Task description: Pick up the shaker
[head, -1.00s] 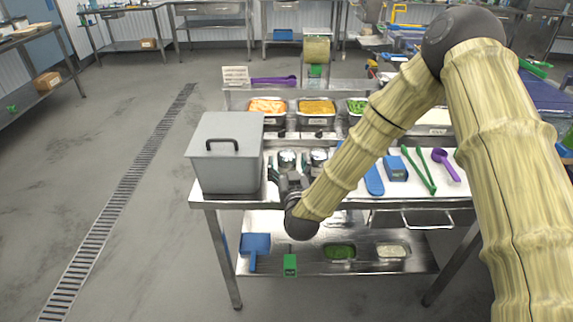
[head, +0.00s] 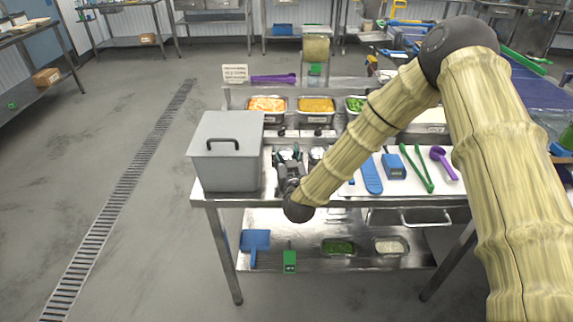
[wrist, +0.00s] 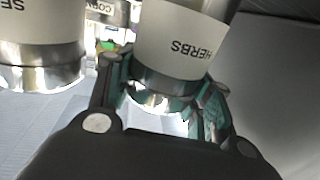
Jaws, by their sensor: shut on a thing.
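A metal shaker with a pale label reading HERBS (wrist: 178,40) stands between the fingers of my gripper (wrist: 160,95) in the wrist view. My gripper is shut on its lower metal part, one teal-padded finger on each side. In the head view my gripper (head: 289,160) is at the worktable, just right of the grey lidded bin, and largely hides the held shaker. A second shaker (wrist: 40,62), with a label starting SE, stands to the left in the wrist view. In the head view it shows just right of my gripper (head: 316,153).
The grey lidded bin (head: 228,165) stands close to the left of my gripper. Food pans, including an orange-filled one (head: 268,106), line the back. A blue scoop (head: 394,166), green tongs (head: 416,168) and a purple ladle (head: 443,162) lie on the right.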

